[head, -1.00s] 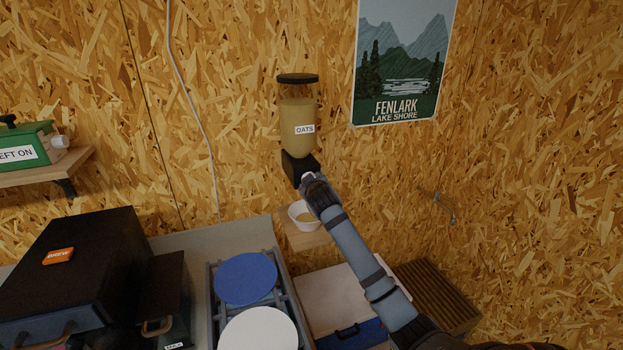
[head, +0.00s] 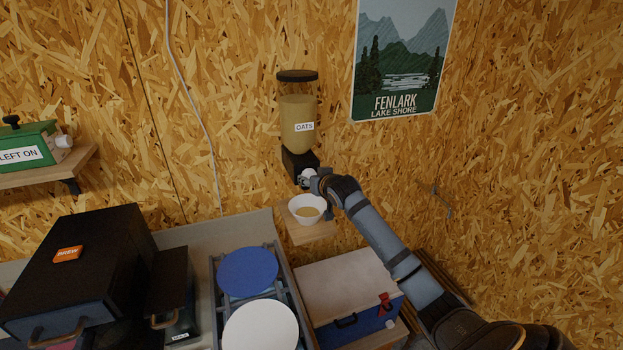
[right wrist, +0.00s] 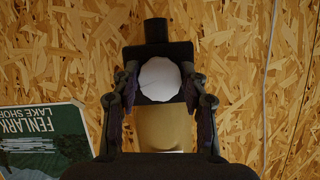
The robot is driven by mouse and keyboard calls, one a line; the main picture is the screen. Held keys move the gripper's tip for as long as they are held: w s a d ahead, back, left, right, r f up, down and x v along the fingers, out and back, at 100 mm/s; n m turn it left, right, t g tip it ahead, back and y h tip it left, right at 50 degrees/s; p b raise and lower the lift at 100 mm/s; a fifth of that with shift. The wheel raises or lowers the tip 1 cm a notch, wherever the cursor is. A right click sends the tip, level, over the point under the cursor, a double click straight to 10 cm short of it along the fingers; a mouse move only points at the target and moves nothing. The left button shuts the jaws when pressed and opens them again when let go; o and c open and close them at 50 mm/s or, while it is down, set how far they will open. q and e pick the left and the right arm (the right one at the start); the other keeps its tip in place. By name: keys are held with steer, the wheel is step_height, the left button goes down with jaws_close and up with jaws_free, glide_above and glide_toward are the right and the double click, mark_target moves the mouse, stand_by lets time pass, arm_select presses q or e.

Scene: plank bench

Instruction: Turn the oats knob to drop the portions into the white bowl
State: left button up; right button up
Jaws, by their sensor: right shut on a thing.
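The oats dispenser (head: 298,112) is a clear wall-mounted hopper with a black lid, an OATS label and a black base. Its white knob (head: 307,175) faces out from the base and shows as a round, ridged disc in the right wrist view (right wrist: 159,80). My right gripper (head: 311,178) is shut on the knob, with a finger on each side of it in the right wrist view (right wrist: 160,90). The white bowl (head: 294,213) stands below the dispenser with tan oats (head: 309,212) in it. My left gripper is not in view.
The bowl stands on a small wooden shelf (head: 312,232). Below are a blue box with a pale lid (head: 345,283), a rack with a blue disc (head: 247,271) and a white disc (head: 261,328), and a dark oven-like box (head: 85,265). A poster (head: 405,60) hangs at upper right.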

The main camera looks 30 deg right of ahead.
stand_by(0.5)
steer(key=o, duration=1.2)
steer(key=shift+c, duration=0.2)
steer(key=v, duration=0.7)
steer(key=shift+s+r, duration=0.15)
steer(key=shift+s, duration=0.05)
